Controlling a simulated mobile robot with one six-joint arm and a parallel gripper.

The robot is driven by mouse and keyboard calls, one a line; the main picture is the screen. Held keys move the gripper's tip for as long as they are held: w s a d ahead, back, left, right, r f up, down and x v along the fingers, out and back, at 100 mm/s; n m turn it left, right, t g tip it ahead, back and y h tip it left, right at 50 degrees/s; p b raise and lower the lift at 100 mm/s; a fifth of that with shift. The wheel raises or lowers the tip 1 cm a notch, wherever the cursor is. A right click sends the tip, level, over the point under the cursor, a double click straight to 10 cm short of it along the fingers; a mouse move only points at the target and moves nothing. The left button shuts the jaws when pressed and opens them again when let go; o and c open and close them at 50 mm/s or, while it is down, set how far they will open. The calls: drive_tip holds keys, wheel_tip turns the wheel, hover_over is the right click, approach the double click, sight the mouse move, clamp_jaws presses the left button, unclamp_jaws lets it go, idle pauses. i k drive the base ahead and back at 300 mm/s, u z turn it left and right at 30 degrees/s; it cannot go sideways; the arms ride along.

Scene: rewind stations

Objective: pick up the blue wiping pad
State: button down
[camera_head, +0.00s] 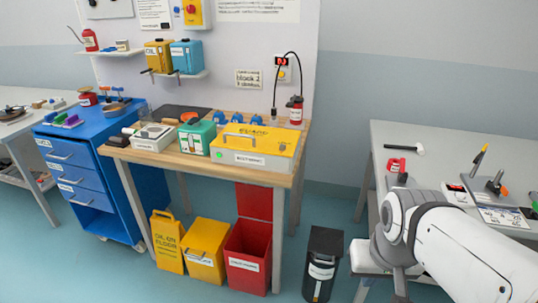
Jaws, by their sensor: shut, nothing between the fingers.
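I cannot make out a blue wiping pad for certain. Several small flat coloured pieces, green and purple among them (64,119), lie on top of the blue drawer cart (68,148) at the left; they are too small to tell apart. Several small blue objects (237,118) stand at the back of the wooden workbench (196,165), behind a yellow-lidded box; their kind is unclear. My white arm comes in at the lower right, in front of the right table. My gripper is outside the picture.
The yellow-lidded box (258,146), a green box (197,137) and a white box (152,137) crowd the workbench. Yellow and red bins (248,257) stand beneath it, a black bin (322,264) beside it. The right table (438,136) holds tools. Floor is clear before the cart.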

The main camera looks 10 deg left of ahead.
sight(49, 119)
drive_tip(key=u, duration=1.75)
